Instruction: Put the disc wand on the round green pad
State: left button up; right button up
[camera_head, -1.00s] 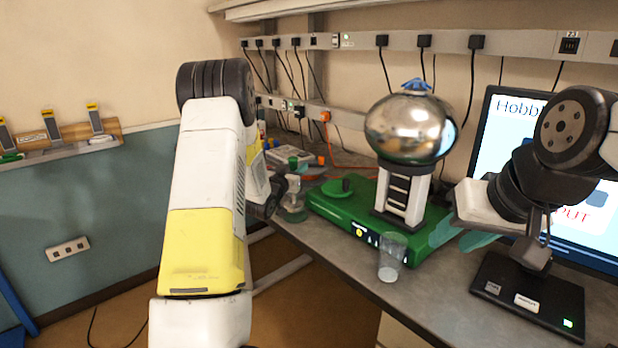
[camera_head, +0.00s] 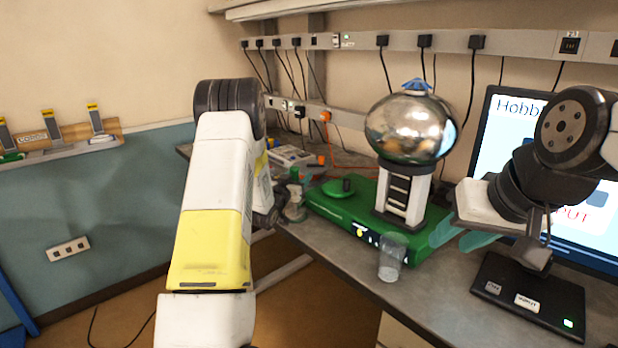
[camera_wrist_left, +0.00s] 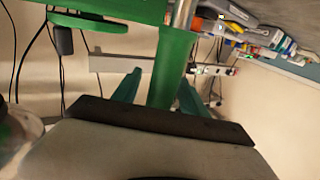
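The round green pad (camera_head: 330,191) lies on the left part of a green base, with a dark knob on it; it also shows at the upper left of the wrist view (camera_wrist_left: 88,22). What I take for the disc wand (camera_head: 295,211) stands at the bench edge left of the base, partly hidden by my left arm. Its green handle (camera_wrist_left: 169,70) and metal rod (camera_wrist_left: 182,14) show in the wrist view. My left gripper (camera_wrist_left: 157,88) has its teal fingers apart on both sides of the handle, with a gap at one side. My right gripper (camera_head: 462,235) is open and empty.
A silver sphere on a white column (camera_head: 410,127) stands on the green base (camera_head: 375,228), right of the pad. A clear cup (camera_head: 391,258) is in front of it. A monitor (camera_head: 500,110) and a black box (camera_head: 528,296) are at right. Cables hang behind.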

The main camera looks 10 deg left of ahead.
pick_arm(q)
jog(key=shift+r, duration=0.1)
jog(key=shift+s+a, duration=0.1)
jog(key=shift+s, duration=0.15)
jog(key=s+a, duration=0.2)
jog(key=s, duration=0.9)
jog(key=s+d+r+n+g+y, duration=0.25)
jog(key=s+r+g, duration=0.25)
jog(key=s+r, duration=0.5)
jog(key=s+d+r+g, duration=0.1)
jog(key=s+d+g, duration=0.2)
jog(key=s, duration=0.9)
jog(key=s+d+r+g+h, duration=0.1)
jog(key=s+d+r+g, duration=0.1)
jog(key=s, duration=1)
jog(key=shift+s+d+r+m+g, duration=0.2)
jog(key=shift+d+m+g, duration=0.25)
jog(key=shift+d+g, duration=0.35)
